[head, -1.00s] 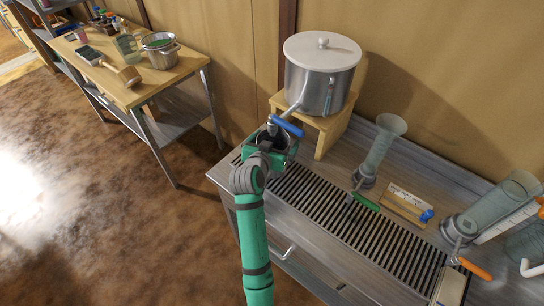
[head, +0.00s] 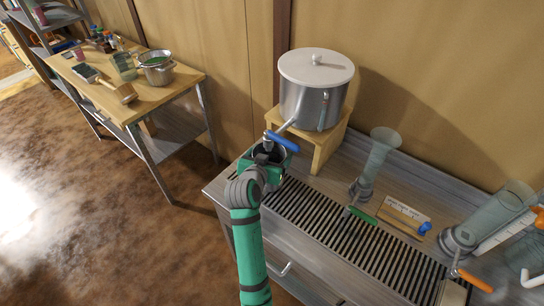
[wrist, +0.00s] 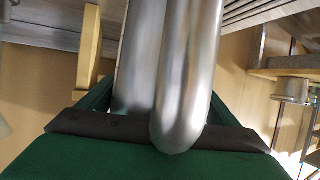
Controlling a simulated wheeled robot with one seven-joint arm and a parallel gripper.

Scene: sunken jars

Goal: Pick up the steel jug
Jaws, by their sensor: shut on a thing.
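The steel jug (head: 268,151) is mostly hidden by my gripper in the head view. Its dark round opening shows just under the blue-handled tap (head: 283,143) of the big steel pot (head: 313,100). My green gripper (head: 264,168) is shut on the jug at the left end of the slatted drain counter. In the wrist view the jug's shiny steel (wrist: 140,60) fills the middle, with a rounded steel part in front of it, between the green and dark parts of my gripper (wrist: 165,130). Whether the jug's base touches the counter is hidden.
The lidded pot stands on a wooden stand (head: 325,150) against the wall. Glass cylinders (head: 375,160) with valves stand to the right on the counter. A wooden side table (head: 110,95) with a small pot and mallet is at the left. Floor between is clear.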

